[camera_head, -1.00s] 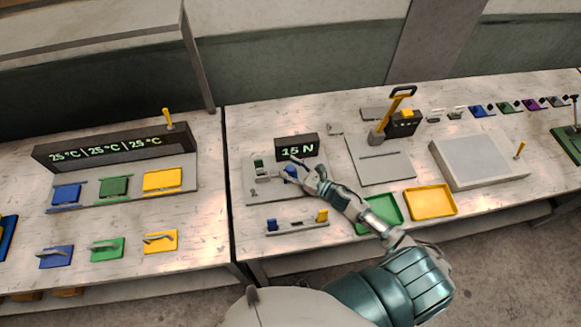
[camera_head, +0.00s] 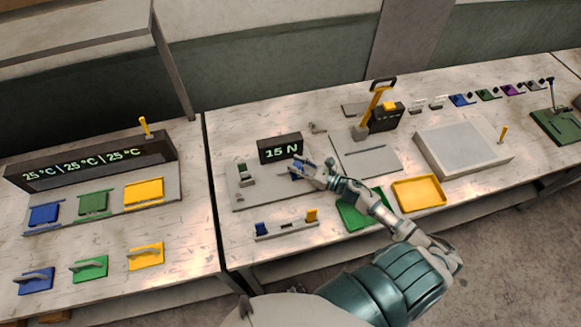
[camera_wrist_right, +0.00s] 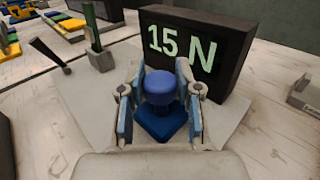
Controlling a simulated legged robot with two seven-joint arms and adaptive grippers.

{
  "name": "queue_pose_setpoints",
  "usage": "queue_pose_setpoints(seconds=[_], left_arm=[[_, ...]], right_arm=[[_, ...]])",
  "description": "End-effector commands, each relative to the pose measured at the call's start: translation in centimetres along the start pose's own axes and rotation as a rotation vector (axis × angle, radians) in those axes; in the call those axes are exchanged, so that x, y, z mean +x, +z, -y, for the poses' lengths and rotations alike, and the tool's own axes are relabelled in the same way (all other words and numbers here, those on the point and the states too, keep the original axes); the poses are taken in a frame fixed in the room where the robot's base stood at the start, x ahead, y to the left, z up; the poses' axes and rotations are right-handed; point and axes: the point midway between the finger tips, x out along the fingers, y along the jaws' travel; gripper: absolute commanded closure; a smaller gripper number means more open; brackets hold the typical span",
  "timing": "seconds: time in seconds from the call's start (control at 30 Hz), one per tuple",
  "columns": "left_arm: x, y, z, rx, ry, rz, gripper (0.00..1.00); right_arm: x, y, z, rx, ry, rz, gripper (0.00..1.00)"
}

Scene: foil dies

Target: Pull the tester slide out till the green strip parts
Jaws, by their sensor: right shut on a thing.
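The tester's grey plate (camera_head: 252,198) lies on the bench with its display (camera_head: 280,149) behind it, reading 15 N. My right gripper (camera_head: 298,170) is over the plate's right part. In the right wrist view its fingers are shut around a blue knob (camera_wrist_right: 160,84) on a blue slide base (camera_wrist_right: 160,124). A grey clamp post with a green piece (camera_head: 243,168) stands at the plate's left. The green piece also shows in the right wrist view (camera_wrist_right: 91,28). I cannot make out a strip joining post and slide. My left gripper is not in view.
In front of the tester lies a small rail (camera_head: 287,230) with a blue and a yellow block. A green tray (camera_head: 350,217) lies partly under my right arm, beside a yellow tray (camera_head: 420,207). A yellow-handled press (camera_head: 373,105) stands at the back right.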

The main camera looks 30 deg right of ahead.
Motion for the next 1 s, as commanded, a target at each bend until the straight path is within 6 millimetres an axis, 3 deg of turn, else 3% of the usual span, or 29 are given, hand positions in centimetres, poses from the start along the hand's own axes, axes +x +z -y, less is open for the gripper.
queue_pose_setpoints(seconds=[0.13,0.17,0.23,0.27,0.67,1.0], left_arm=[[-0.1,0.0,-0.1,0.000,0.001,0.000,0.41],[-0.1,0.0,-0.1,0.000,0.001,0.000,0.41],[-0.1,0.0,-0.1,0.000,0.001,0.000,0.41],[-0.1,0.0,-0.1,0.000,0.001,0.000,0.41],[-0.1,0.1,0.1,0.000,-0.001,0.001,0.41],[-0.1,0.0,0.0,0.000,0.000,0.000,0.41]], right_arm=[[0.1,0.4,0.1,-0.002,-0.004,0.005,1.00],[0.2,0.4,0.1,-0.002,-0.004,0.005,0.62],[0.2,0.4,0.1,-0.002,-0.004,0.004,0.44],[0.2,0.4,0.1,-0.002,-0.004,0.004,0.41],[-0.8,0.0,0.0,0.002,-0.003,0.000,0.41],[-7.9,-0.1,0.0,0.003,-0.005,-0.002,0.41]])
